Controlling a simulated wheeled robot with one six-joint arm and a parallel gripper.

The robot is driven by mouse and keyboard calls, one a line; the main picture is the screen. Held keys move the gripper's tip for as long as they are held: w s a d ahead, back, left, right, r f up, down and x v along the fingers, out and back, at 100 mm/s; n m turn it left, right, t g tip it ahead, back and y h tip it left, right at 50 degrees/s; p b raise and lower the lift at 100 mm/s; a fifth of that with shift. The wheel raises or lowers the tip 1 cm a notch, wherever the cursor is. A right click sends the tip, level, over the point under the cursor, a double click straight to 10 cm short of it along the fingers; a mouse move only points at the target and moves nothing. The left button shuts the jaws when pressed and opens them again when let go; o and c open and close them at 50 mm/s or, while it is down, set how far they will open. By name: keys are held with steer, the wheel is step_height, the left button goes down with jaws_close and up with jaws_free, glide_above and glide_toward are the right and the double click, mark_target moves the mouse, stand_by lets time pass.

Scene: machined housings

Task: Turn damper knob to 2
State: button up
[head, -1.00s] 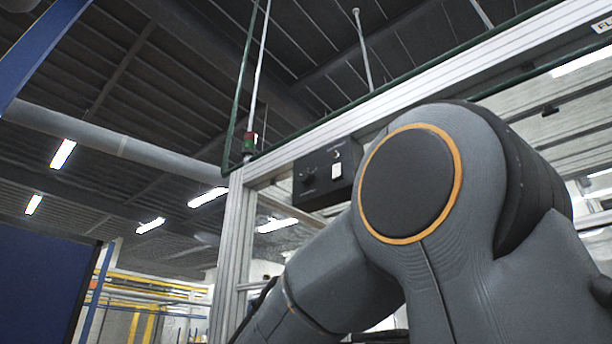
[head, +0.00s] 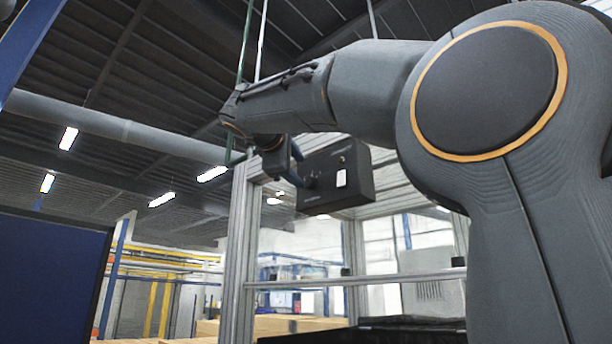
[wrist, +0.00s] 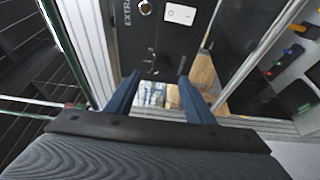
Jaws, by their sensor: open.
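A black control box (head: 350,188) hangs from the aluminium frame in the head view. Its face carries a white rocker switch (head: 341,179) and a small round silver fitting. A dark knob (head: 311,179) seems to sit on its left part, partly hidden by my gripper. My gripper (head: 297,181) is at the box's left side, its blue fingers pointing at the face.
An aluminium frame post (head: 239,250) stands left of and below the box. A dark blue panel (head: 50,275) is at the left. Cardboard boxes (head: 285,325) are low behind the frame. Open air lies left of the post.

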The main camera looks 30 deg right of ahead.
mark_target(308, 182)
steer(key=p+x, duration=0.3)
steer(key=x, duration=0.4)
steer(key=shift+f, duration=0.1)
steer(key=c, duration=1.1)
